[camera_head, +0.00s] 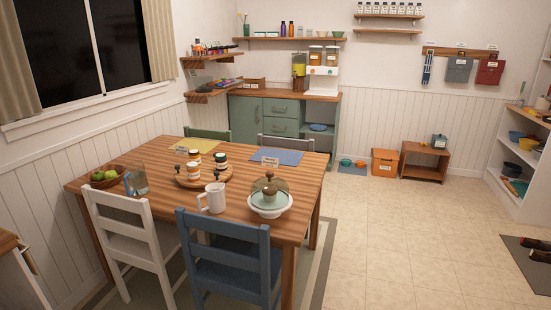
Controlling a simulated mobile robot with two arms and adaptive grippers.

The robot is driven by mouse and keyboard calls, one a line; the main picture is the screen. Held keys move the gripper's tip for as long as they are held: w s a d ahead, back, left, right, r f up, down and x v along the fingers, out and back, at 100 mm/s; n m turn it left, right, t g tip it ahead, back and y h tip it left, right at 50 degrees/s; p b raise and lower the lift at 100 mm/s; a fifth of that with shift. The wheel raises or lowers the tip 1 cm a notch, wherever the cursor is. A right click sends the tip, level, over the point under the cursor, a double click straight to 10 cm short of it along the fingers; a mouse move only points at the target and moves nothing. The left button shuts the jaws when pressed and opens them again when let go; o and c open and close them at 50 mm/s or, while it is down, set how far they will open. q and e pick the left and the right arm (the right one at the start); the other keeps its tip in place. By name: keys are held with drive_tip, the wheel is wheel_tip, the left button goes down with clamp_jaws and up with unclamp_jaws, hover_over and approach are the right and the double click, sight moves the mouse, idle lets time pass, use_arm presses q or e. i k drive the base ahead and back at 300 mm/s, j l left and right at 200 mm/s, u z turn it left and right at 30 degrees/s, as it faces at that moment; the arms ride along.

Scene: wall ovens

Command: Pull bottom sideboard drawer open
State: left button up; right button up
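The green sideboard (245,115) stands against the far wall, under a wooden top (315,95). Its drawer column has an upper drawer (289,102) and a drawer below it (290,122), each with a small handle. Both look shut. The lower part of the column is hidden behind a pale chair (272,143) and the dining table, so I cannot see the bottom drawer clearly. An open shelf section with a blue bowl (318,127) is to the right of the drawers. Neither of my grippers is in view.
A wooden dining table (235,218) with dishes and several chairs fills the foreground and blocks the direct line. Clear tiled floor (375,235) runs along its right side. Pet bowls (346,163), an orange box (385,162) and a low wooden stand (425,160) line the back wall.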

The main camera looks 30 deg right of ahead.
sight(285, 126)
drive_tip(key=i+l+z, duration=0.3)
drive_tip(key=l+z, duration=0.2)
drive_tip(key=l, duration=0.25)
drive_tip(key=i+l+z, duration=0.45)
drive_tip(key=l, duration=0.15)
drive_tip(key=i+l+z, duration=0.7)
drive_tip(key=i+z, duration=0.25)
drive_tip(key=i, duration=0.15)
drive_tip(key=i+u, duration=0.15)
drive_tip(key=i, duration=0.85)
drive_tip(key=i+u, duration=0.15)
drive_tip(key=i, duration=0.85)
drive_tip(key=i+u, duration=0.15)
drive_tip(key=i, duration=0.35)
drive_tip(key=i+l+u, duration=0.15)
drive_tip(key=i, duration=0.35)
drive_tip(key=i+u, duration=0.1)
drive_tip(key=i, duration=0.45)
drive_tip(key=i+l+u, duration=0.15)
drive_tip(key=i, duration=0.35)
drive_tip(key=i+j+u, duration=0.2)
drive_tip(key=i+u, duration=0.65)
drive_tip(key=i+l+u, duration=0.15)
drive_tip(key=i+u, duration=0.25)
drive_tip(key=i, duration=0.15)
